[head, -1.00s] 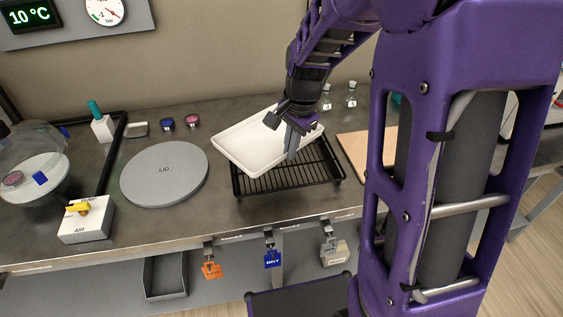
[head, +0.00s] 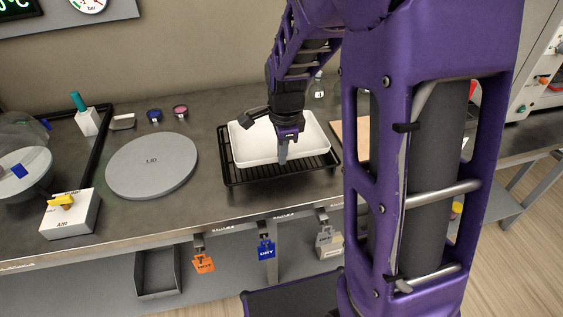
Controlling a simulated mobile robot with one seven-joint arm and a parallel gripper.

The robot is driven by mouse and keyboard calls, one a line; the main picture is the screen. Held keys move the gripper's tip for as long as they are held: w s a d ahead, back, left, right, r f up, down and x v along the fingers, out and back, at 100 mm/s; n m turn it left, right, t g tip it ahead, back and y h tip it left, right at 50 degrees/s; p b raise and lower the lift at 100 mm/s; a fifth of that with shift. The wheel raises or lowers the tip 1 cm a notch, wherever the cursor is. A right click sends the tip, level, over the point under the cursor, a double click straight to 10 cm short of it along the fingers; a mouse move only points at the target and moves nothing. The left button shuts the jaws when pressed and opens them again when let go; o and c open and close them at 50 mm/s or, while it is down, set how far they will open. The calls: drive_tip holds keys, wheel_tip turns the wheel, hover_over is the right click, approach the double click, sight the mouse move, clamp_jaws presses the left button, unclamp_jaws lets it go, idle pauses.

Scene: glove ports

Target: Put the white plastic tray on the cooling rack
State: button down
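The white plastic tray (head: 250,143) is a shallow rectangular tray, roughly level over the black wire cooling rack (head: 240,176). Its near side appears to be at or just above the wires; I cannot tell whether it bears on them fully. The rack's bars show in front and at the left and right ends. My gripper (head: 283,150) points down at the tray's near wall. One grey finger shows in front of that wall; the other is hidden. It appears shut on the wall. My gripper and arm cover part of the tray's middle and far side.
A round grey lid (head: 152,172) lies left of the rack. A white box with a yellow handle (head: 70,214) stands at the front left. A tan board (head: 350,135) is to the right, partly behind my arm. Coloured tags (head: 266,248) hang below the bench edge.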

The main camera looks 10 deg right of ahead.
sight(282, 171)
drive_tip(key=shift+f, duration=1.5)
drive_tip(key=shift+f+b, duration=0.1)
drive_tip(key=shift+b, duration=0.2)
drive_tip(key=c, duration=1.1)
unclamp_jaws()
drive_tip(key=r+p, duration=0.1)
drive_tip(key=r, duration=0.3)
drive_tip(key=s+r, duration=0.1)
drive_tip(key=r, duration=0.3)
drive_tip(key=s+r+p, duration=0.1)
drive_tip(key=r, duration=0.3)
drive_tip(key=shift+p, duration=0.3)
